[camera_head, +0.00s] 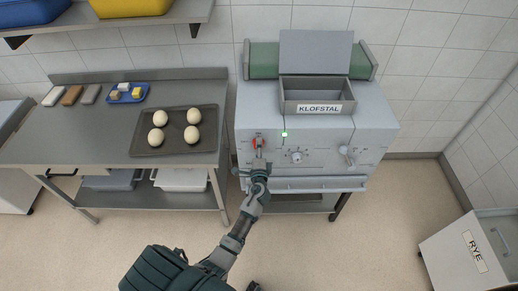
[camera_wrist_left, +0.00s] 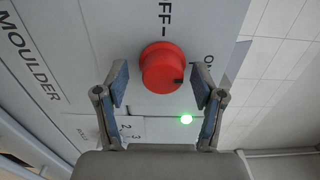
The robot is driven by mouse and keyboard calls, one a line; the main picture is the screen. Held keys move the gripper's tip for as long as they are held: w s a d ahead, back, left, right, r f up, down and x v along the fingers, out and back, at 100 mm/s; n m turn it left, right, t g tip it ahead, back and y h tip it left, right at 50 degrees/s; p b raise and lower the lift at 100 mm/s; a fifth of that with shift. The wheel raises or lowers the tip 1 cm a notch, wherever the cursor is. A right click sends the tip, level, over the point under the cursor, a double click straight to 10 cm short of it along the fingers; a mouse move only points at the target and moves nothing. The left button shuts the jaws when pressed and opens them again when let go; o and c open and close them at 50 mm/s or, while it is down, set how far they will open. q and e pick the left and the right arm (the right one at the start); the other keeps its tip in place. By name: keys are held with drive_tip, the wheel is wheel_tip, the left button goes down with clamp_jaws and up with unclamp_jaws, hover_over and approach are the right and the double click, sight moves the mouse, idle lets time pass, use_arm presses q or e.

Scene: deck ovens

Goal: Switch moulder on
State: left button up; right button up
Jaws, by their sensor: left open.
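The moulder (camera_head: 253,107) is a grey machine against the wall with a hopper labelled KLOFSTAL. Its red knob (camera_head: 258,141) is at the left of the front panel. In the left wrist view the red knob (camera_wrist_left: 162,66) stands between and slightly beyond my fingertips, with a dark mark at its lower right. "FF-" shows above it, and a partly hidden label starting with O shows to its right. A green light (camera_wrist_left: 186,119) glows on the panel; it also shows in the head view (camera_head: 284,134). My left gripper (camera_head: 259,152) is open, its fingers (camera_wrist_left: 160,82) either side of the knob without visible contact.
A dial (camera_head: 296,157) and a lever (camera_head: 346,153) are to the right on the panel, above a rail (camera_head: 310,185). A steel table (camera_head: 60,140) on the left holds a dark tray (camera_head: 146,143) of dough balls. A RYE bin (camera_head: 450,235) stands at the right.

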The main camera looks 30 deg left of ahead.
use_arm(q)
drive_tip(key=v, duration=1.2)
drive_tip(key=shift+w+f, duration=0.1)
